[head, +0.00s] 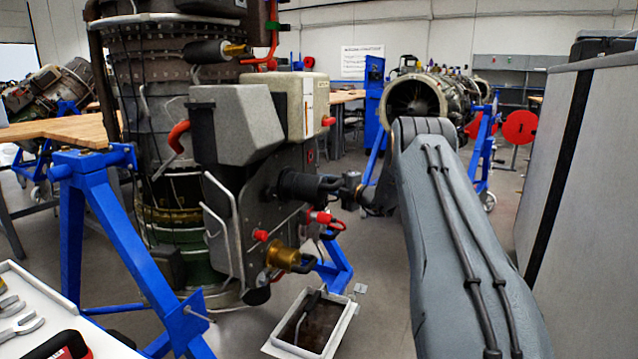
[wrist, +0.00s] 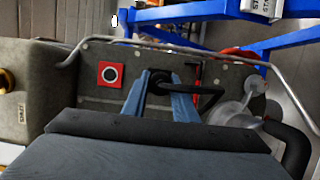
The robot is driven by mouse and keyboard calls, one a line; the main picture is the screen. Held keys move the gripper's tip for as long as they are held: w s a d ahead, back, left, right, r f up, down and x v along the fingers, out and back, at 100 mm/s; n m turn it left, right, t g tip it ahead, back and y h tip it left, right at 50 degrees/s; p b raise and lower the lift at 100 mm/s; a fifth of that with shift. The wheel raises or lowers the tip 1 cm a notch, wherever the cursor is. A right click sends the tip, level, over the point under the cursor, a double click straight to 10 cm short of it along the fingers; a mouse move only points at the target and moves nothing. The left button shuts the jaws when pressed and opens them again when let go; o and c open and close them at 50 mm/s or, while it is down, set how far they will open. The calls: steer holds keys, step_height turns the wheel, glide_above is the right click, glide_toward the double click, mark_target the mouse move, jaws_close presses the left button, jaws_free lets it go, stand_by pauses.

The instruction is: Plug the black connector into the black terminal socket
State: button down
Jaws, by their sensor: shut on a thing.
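In the wrist view, my gripper (wrist: 160,96) has its two blue-grey fingers closed around a black connector (wrist: 160,78). A black cable curves from the connector to the right. The connector lies against the grey panel (wrist: 105,100); its front end and any black socket behind it are hidden, so I cannot tell how far it sits in. In the head view, my arm bends down to the dark box on the engine's side. A thick black cylinder (head: 298,186) juts from that box, near the arm's end. The fingers are not clear there.
A red square socket (wrist: 110,73) is left of the fingers. A metal pipe (wrist: 210,55) runs above, and a grey fitting (wrist: 232,112) is at right. In the head view, a red connector (head: 320,217) and brass fitting (head: 282,257) sit below. A blue stand (head: 100,220) is at left.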

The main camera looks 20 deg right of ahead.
steer(key=shift+s+d, duration=0.25)
steer(key=shift+d, duration=0.05)
steer(key=shift+s+d, duration=0.1)
steer(key=shift+s, duration=0.05)
steer(key=shift+s+d+p, duration=0.6)
steer(key=shift+s+d, duration=0.35)
steer(key=shift+s, duration=0.05)
steer(key=s+d+p, duration=0.1)
steer(key=s+d, duration=0.1)
steer(key=s, duration=0.1)
steer(key=shift+d, duration=0.35)
steer(key=s+a+f+p, duration=0.2)
steer(key=s+p, duration=0.7)
steer(key=s, duration=0.5)
steer(key=shift+s+a, duration=0.3)
steer(key=shift+a, duration=0.1)
